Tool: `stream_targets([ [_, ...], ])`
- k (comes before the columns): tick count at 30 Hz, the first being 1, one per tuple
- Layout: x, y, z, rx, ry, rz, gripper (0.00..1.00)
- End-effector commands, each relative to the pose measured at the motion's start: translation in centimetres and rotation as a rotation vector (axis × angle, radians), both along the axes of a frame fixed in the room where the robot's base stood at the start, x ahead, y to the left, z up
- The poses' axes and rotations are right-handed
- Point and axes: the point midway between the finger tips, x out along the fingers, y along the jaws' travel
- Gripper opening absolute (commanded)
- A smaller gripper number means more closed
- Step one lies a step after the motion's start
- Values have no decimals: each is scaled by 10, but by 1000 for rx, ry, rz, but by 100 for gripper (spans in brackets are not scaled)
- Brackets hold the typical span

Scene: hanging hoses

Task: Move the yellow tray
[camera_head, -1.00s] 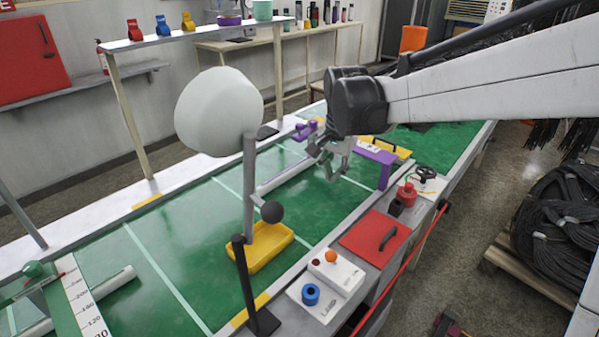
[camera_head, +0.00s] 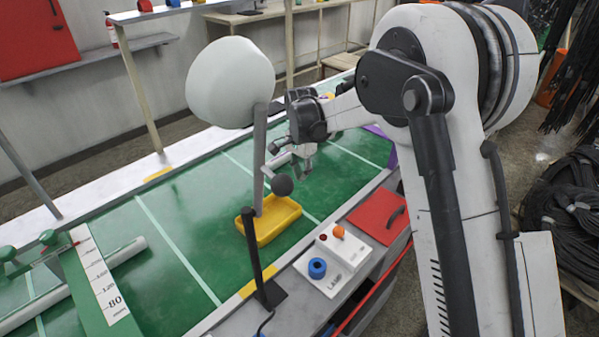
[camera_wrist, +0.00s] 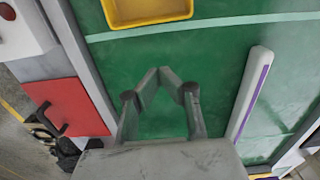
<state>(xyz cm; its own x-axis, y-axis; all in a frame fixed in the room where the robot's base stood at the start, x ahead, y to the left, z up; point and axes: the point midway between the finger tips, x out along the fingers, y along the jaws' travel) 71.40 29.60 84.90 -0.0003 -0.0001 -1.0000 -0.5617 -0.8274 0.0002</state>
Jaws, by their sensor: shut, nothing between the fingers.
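The yellow tray (camera_head: 280,225) lies on the green tabletop near its front edge. It looks empty where it shows, and a lamp post and dark ball partly hide it. My gripper (camera_head: 300,170) is above the green top, just beyond the tray in the head view and apart from it. In the wrist view the tray (camera_wrist: 150,19) is at the top edge, cut off by the frame, ahead of my fingers. My gripper's fingertips (camera_wrist: 159,71) meet there with nothing between them, over bare green surface.
A lamp with a white shade (camera_head: 230,82) rises in front of the tray. A white control box (camera_head: 340,247) and a red panel (camera_head: 377,216) line the front edge. A white bar with a purple stripe (camera_wrist: 250,95) lies right of my fingers in the wrist view.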

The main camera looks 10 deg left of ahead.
Motion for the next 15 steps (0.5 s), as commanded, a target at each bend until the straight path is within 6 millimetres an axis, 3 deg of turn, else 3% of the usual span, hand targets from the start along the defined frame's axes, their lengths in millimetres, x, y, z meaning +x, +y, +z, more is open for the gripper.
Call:
stream_targets([
  [10,0,0,-66,0,0,0,0],
  [15,-21,14,-63,0,0,3,0],
])
